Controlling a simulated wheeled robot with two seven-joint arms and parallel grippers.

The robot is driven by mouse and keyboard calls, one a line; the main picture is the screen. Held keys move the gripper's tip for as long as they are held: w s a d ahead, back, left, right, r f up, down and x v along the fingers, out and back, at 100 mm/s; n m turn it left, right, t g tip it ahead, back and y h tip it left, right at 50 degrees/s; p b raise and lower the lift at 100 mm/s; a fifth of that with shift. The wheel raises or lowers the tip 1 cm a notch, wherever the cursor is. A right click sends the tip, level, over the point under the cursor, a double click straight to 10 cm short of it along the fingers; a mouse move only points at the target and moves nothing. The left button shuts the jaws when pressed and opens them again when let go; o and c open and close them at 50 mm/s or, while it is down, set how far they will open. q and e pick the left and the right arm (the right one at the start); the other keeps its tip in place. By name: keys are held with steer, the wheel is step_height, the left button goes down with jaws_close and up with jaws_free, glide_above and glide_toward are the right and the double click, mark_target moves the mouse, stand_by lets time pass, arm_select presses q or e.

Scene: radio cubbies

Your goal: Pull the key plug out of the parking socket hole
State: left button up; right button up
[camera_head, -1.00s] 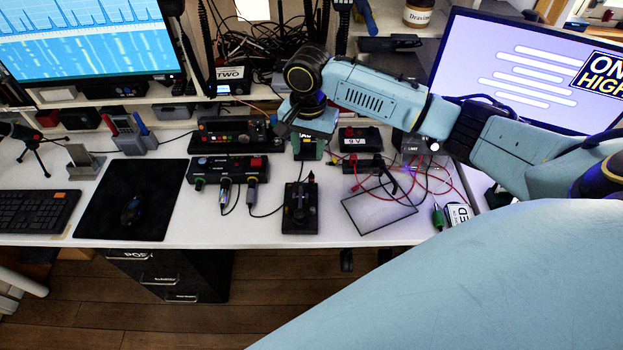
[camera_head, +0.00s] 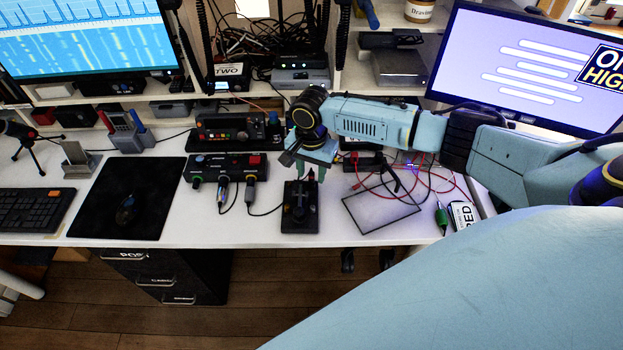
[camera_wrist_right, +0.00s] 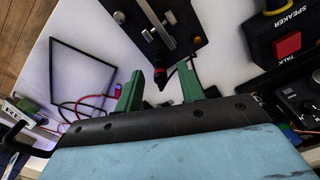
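A black key unit (camera_head: 300,212) with a lever lies on the white desk; it also shows at the top of the right wrist view (camera_wrist_right: 183,22). My right gripper (camera_head: 308,172) is just above the far end of the key unit. In the right wrist view its green fingers (camera_wrist_right: 160,88) are apart, one on each side of the dark piece, with gaps visible. My left gripper is out of view.
Left of the key unit is a black control box (camera_head: 222,168) with a red button and plugged cables. A thin black frame (camera_head: 382,212) and red wires (camera_head: 432,180) lie to the right. A black mat (camera_head: 105,200) lies further left. Shelves (camera_head: 300,88) stand behind.

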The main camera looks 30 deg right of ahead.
mark_target(311, 173)
steer(key=shift+f, duration=0.6)
jaws_close()
step_height(311, 173, up, 10)
steer(key=shift+r+p, duration=0.1)
steer(key=shift+p, duration=0.95)
